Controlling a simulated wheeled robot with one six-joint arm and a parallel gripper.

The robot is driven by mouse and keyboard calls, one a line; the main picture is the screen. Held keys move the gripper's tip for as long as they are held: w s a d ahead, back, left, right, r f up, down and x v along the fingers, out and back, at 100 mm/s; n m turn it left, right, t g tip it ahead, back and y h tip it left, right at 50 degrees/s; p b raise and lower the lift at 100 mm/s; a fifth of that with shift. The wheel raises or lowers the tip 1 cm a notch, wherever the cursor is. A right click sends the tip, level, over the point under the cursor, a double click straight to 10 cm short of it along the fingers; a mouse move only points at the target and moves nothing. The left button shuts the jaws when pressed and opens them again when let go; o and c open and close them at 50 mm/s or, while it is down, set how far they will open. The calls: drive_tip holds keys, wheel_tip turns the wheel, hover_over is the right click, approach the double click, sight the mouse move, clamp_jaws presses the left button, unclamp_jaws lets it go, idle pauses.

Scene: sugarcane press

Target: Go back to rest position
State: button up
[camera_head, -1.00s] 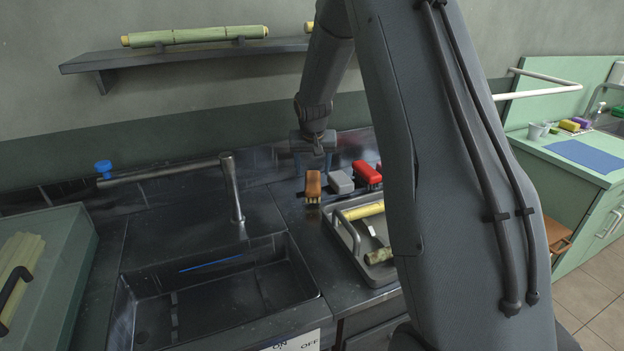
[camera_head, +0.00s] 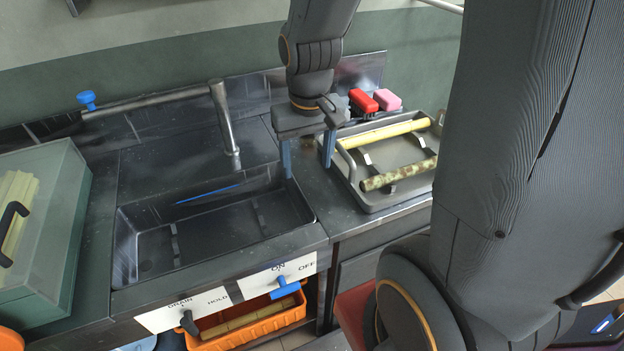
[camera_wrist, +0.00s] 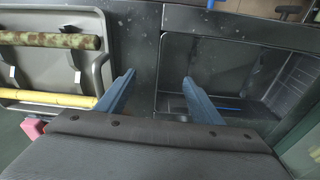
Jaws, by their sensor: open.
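My gripper (camera_head: 307,158) is open, with its two blue fingers apart and nothing between them. In the head view it hangs above the counter between the sink and the grey tray, its fingers pointing down. In the wrist view the gripper (camera_wrist: 158,90) also shows empty, over the strip of counter between tray and sink. My arm covers the right part of the head view.
The sink (camera_head: 150,215) lies left of the gripper, with a tap (camera_head: 224,120) behind it. The grey tray (camera_head: 349,172) holds a yellow cane (camera_head: 385,132) and a mottled cane (camera_head: 398,174). Red (camera_head: 362,101) and pink (camera_head: 386,99) blocks stand behind. An orange crate (camera_head: 250,325) sits below.

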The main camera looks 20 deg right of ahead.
drive_tip(key=s+a+f, duration=0.1)
drive_tip(key=s, duration=0.5)
drive_tip(key=shift+s+a+n+g, duration=0.15)
drive_tip(key=shift+a+n+g, duration=0.15)
